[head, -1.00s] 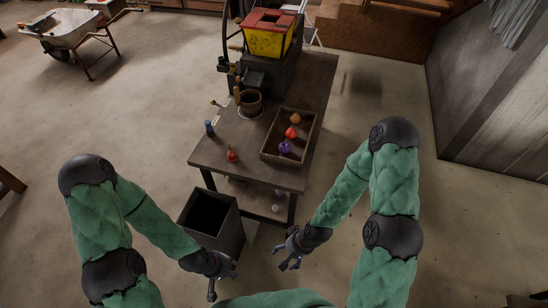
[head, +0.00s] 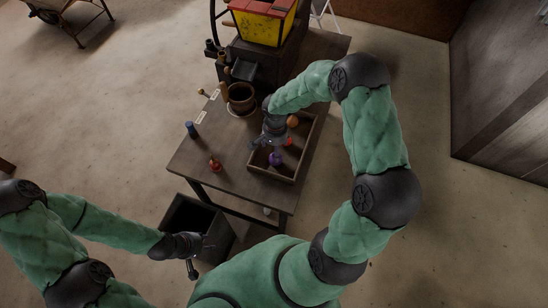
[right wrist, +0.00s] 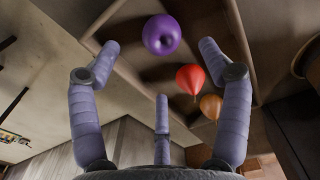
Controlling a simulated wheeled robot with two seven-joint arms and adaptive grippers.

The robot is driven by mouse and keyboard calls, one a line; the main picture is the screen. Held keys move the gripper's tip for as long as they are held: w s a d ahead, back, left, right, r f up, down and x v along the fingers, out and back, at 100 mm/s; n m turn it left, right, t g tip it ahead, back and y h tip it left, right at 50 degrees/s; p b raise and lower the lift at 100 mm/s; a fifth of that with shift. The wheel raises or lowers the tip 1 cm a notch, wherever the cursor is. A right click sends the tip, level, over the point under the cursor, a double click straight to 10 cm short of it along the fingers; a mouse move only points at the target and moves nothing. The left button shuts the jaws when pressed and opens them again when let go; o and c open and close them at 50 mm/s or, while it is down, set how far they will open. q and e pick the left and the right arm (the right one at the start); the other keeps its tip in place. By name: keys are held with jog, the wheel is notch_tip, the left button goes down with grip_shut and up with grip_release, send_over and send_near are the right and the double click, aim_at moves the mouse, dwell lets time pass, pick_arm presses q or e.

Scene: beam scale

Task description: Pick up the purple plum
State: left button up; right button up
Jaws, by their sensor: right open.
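The purple plum (head: 275,159) lies in the shallow wooden tray (head: 272,174) on the table. It also shows in the right wrist view (right wrist: 162,34), near the top, beyond and between my spread fingers. My right gripper (head: 272,138) is over the tray, just behind the plum in the head view. In the right wrist view its fingers (right wrist: 163,85) are wide open and empty, apart from the plum. My left gripper (head: 198,258) is low at the left, beside the dark bin and away from the table; its jaw state is unclear.
A red item (head: 215,165), a blue item (head: 191,129) and a brown pot (head: 240,98) stand on the table (head: 205,150). An open dark bin (head: 217,232) stands in front.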

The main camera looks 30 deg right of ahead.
jog(key=f+b, duration=0.1)
jog(key=f, duration=0.3)
jog(key=f+b, duration=0.1)
jog(key=f, duration=0.4)
jog(key=shift+w+d+f, duration=0.15)
jog(key=shift+d+f, duration=0.05)
jog(key=shift+f, duration=0.1)
jog(key=c, duration=1.3)
